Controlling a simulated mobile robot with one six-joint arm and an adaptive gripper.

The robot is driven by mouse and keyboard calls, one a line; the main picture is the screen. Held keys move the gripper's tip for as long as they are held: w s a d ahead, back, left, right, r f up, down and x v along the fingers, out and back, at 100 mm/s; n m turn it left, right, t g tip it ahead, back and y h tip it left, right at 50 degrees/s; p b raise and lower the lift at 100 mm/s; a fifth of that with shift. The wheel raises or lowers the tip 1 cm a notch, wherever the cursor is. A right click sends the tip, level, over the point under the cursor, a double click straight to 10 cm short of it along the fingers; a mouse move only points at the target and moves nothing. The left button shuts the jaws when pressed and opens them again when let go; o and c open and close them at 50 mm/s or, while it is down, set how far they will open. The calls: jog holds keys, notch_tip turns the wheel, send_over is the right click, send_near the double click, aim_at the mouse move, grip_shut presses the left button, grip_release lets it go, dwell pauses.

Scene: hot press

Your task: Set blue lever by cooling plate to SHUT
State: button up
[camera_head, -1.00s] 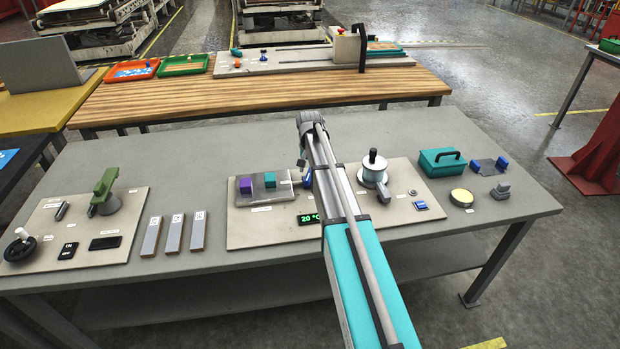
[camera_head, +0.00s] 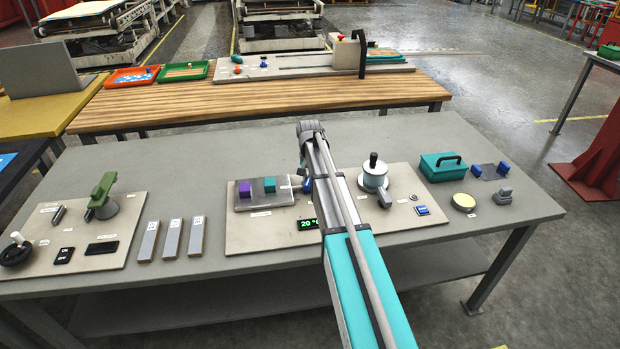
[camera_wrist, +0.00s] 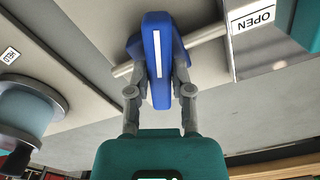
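The blue lever (camera_wrist: 158,60), with a white stripe along its handle, fills the middle of the wrist view and crosses a pale rod. An upside-down OPEN label (camera_wrist: 253,16) lies to its right. A small label (camera_wrist: 9,55), too small to read surely, lies far left. My gripper (camera_wrist: 160,85) has a finger on each side of the handle and appears shut on it; the fingertips are partly hidden behind the lever. In the head view, the lever (camera_head: 307,185) shows partly beside my arm, right of the grey cooling plate (camera_head: 243,204) bearing a purple and a teal block.
A display (camera_head: 308,224) reading 20 stands in front of the plate. A white round device with a black knob (camera_head: 374,176) is right of my arm. A teal box (camera_head: 441,167) stands farther right. Three grey blocks (camera_head: 172,240) lie left. The table's back strip is clear.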

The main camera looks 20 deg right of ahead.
grip_shut()
jog(key=shift+n, duration=2.4)
jog(key=o, duration=0.7)
grip_release()
jog(key=shift+m, duration=0.5)
